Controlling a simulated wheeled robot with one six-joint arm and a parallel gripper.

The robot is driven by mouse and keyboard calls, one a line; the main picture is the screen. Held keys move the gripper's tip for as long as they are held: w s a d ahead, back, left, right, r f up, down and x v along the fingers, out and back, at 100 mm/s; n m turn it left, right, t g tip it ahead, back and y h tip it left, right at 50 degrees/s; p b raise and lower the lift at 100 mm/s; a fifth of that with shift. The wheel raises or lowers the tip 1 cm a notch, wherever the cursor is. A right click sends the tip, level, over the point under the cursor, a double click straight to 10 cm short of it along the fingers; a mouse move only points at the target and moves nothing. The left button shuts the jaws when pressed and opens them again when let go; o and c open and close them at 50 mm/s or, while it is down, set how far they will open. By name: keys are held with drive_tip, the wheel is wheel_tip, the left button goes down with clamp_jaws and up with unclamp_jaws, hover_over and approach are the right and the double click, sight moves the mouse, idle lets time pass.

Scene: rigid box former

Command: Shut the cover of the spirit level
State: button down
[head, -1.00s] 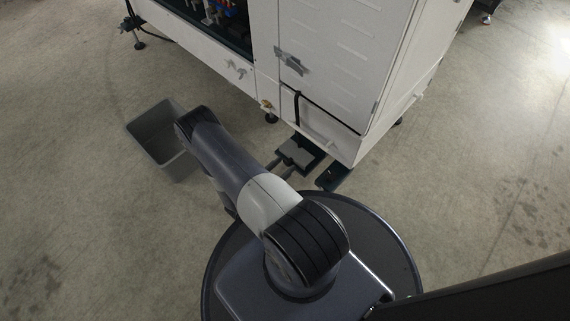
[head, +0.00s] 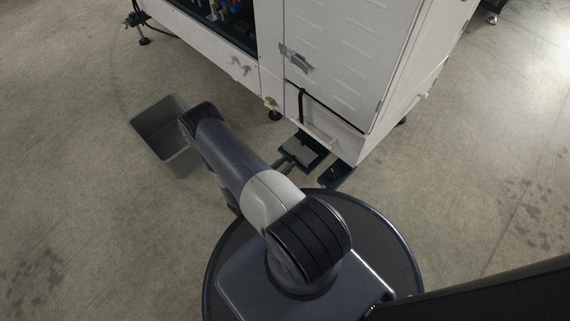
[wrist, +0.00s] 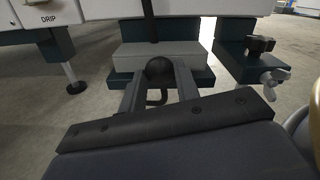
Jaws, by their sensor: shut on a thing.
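My gripper (wrist: 158,78) reaches forward in the wrist view, with its two grey fingers closed on either side of a black ball knob (wrist: 160,68). The knob is in front of a low grey block (wrist: 128,58) on a dark teal base (wrist: 121,79). A small curved hook shape hangs below the knob between the fingers. In the head view the same grey-topped block (head: 298,150) is at the foot of the white machine, and my gripper (head: 287,163) meets its near side. I cannot tell the spirit level or its cover apart from this block.
The white machine (head: 340,60) stands just behind the block. A second teal foot (head: 336,176) with a black knob and a wing screw (wrist: 272,82) is close on the right. A grey bin (head: 146,128) stands on the floor at left. Open floor lies beyond it.

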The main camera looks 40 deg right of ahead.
drive_tip(key=shift+f, duration=0.1)
drive_tip(key=shift+f, duration=0.2)
drive_tip(key=c, duration=1)
unclamp_jaws()
drive_tip(key=shift+c, duration=0.2)
